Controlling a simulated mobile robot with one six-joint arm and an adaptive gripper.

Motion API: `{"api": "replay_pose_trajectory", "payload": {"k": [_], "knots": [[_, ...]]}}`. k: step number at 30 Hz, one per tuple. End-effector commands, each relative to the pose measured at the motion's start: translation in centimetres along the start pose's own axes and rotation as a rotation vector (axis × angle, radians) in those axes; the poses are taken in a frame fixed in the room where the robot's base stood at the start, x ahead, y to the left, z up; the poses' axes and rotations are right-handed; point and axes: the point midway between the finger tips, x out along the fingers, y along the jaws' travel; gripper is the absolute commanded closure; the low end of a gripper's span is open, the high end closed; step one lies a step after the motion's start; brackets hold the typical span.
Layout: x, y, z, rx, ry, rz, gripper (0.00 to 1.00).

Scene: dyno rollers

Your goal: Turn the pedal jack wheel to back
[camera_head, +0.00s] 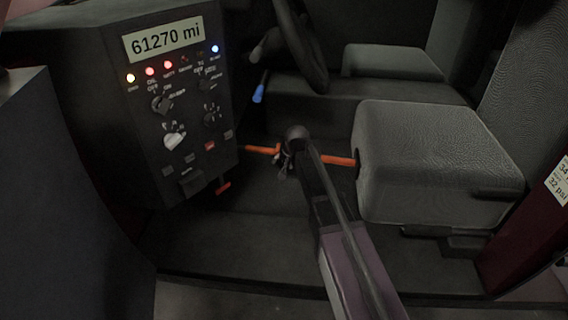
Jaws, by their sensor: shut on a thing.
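The pedal jack (340,161) is an orange rod running across the footwell. Its right end meets the front of the near seat, and its left part (262,150) reaches toward the dark pedal area beside the console. My gripper (284,162) is at the middle of the rod, shut on the jack where the wheel would sit. The wheel itself is hidden or too dark to make out behind the gripper and wrist. My arm comes in from the bottom of the picture.
A black console (190,105) with knobs, lights and a "61270 mi" display stands left. The near seat (435,145) is close on the right. The steering wheel (300,45) and a blue-tipped lever (259,93) are behind. Floor in front is clear.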

Motion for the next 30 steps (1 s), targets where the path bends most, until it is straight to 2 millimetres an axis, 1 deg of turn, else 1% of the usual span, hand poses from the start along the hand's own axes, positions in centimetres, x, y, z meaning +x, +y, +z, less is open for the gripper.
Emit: {"api": "replay_pose_trajectory", "payload": {"k": [13,23,24,26,30], "knots": [[0.12,0.07,0.03,0.049,0.000,-0.118,0.75],[0.05,-0.01,-0.03,0.052,0.000,-0.128,0.75],[0.05,-0.02,-0.03,0.052,0.000,-0.128,0.19],[0.05,-0.01,-0.03,0.052,0.000,-0.128,0.01],[0.04,-0.01,-0.03,0.053,0.000,-0.128,0.00]]}}
